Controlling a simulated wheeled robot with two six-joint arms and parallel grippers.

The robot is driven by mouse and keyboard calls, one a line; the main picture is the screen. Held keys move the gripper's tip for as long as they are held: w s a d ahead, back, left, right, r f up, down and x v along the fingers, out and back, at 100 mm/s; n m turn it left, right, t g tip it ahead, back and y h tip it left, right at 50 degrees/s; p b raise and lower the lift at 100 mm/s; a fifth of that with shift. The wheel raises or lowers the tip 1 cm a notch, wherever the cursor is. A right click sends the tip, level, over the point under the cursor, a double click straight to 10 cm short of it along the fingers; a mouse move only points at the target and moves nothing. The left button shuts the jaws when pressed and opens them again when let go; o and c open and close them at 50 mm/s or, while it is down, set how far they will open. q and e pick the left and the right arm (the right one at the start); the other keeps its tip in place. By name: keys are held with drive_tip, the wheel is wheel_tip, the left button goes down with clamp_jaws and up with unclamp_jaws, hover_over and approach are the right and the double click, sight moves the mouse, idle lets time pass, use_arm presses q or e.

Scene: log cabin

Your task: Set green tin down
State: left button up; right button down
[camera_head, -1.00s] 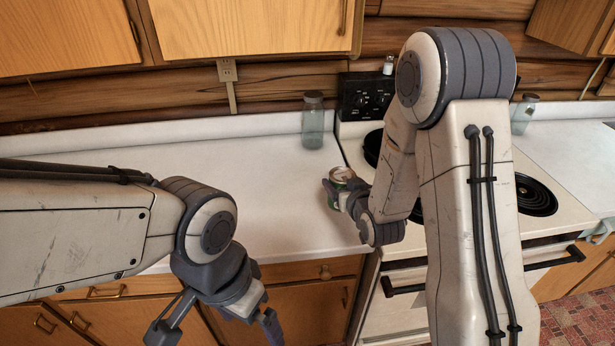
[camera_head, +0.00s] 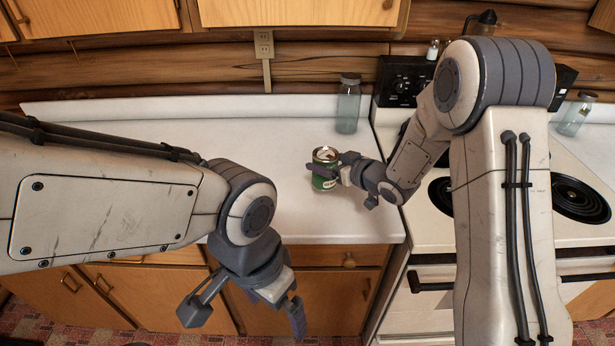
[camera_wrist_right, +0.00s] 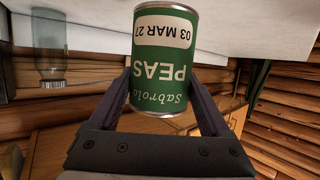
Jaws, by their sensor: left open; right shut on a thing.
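The green tin (camera_head: 325,170) is over the white counter (camera_head: 270,190), near the counter's right end by the stove. My right gripper (camera_head: 333,171) is shut on it from the right. In the right wrist view the tin (camera_wrist_right: 163,60) sits between the two fingers (camera_wrist_right: 175,100), with a "PEAS" label that reads upside down. I cannot tell whether the tin's base touches the counter. My left gripper (camera_head: 245,312) is open and empty, in front of the counter's front edge and pointing down.
A clear glass jar (camera_head: 348,104) stands at the back of the counter, behind the tin. The stove (camera_head: 425,225) with black coil burners is to the right. Another jar (camera_head: 577,114) stands beyond it. The counter's middle and left are clear.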

drive_tip(key=a+f, duration=0.1)
drive_tip(key=f, duration=0.1)
drive_tip(key=a+f+p, duration=0.1)
drive_tip(key=a+f, duration=0.1)
drive_tip(key=w+a+f, duration=0.1)
drive_tip(key=f, duration=0.1)
drive_tip(key=shift+a+f+p, duration=0.25)
drive_tip(key=shift+a+p, duration=0.05)
drive_tip(key=shift+p, duration=0.05)
drive_tip(key=shift+f, duration=0.1)
drive_tip(key=shift+f, duration=0.1)
drive_tip(key=shift+f, duration=0.15)
unclamp_jaws()
